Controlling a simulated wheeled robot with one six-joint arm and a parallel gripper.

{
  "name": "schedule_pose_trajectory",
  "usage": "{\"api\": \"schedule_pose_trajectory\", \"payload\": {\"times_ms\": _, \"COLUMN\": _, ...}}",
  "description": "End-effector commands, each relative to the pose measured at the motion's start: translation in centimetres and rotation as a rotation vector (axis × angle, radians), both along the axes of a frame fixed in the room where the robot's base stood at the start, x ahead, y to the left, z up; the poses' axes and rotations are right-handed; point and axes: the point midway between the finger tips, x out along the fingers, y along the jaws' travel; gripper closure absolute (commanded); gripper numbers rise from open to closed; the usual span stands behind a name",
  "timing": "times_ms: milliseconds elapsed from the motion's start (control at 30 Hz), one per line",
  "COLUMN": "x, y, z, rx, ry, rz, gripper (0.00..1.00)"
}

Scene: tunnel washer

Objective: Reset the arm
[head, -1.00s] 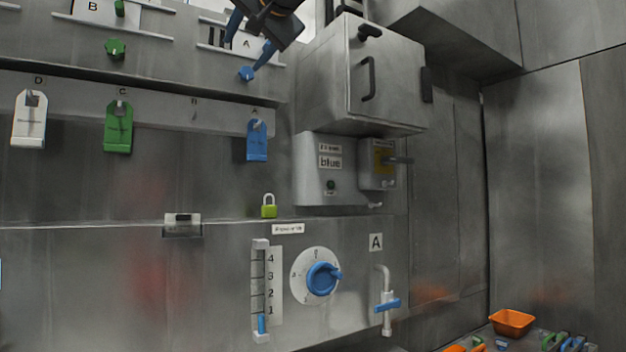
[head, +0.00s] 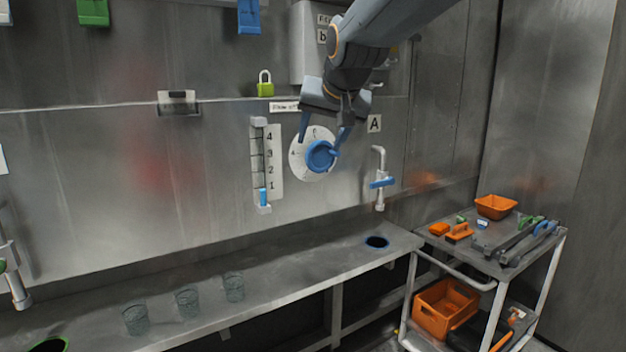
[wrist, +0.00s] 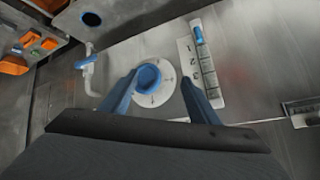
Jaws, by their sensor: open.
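My gripper (head: 321,140) is open, with its two blue fingers spread in front of the white dial plate and its blue knob (head: 320,156). In the wrist view the gripper (wrist: 158,95) has one finger on each side of the dial, and the blue knob (wrist: 148,78) shows between them. Nothing is held. I cannot tell whether a finger touches the dial. The arm comes down from the upper right and hides part of the box with the lettered label.
A level gauge (head: 262,165) is left of the dial and a tap with a blue handle (head: 381,183) is right. Several glasses (head: 187,302) stand on the counter (head: 290,270). A cart (head: 550,262) at right carries tools and an orange bin (head: 496,206). A green padlock (head: 265,84) sits on the ledge.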

Motion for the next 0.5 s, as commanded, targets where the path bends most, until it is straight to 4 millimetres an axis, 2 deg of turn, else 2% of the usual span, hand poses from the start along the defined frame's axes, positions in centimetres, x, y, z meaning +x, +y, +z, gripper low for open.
{"api": "schedule_pose_trajectory", "payload": {"times_ms": 33, "x": -0.8, "y": -1.8, "z": -3.4, "rx": -0.029, "ry": 0.049, "rz": -0.008, "gripper": 0.45}}
{"api": "schedule_pose_trajectory", "payload": {"times_ms": 200, "x": -5.0, "y": -6.9, "z": -13.3, "rx": -0.114, "ry": 0.202, "rz": -0.011, "gripper": 0.45}}
{"api": "schedule_pose_trajectory", "payload": {"times_ms": 367, "x": -10.7, "y": -11.3, "z": -21.6, "rx": -0.174, "ry": 0.354, "rz": -0.006, "gripper": 0.45}}
{"api": "schedule_pose_trajectory", "payload": {"times_ms": 500, "x": -16.9, "y": -14.5, "z": -27.8, "rx": -0.211, "ry": 0.486, "rz": 0.004, "gripper": 0.45}}
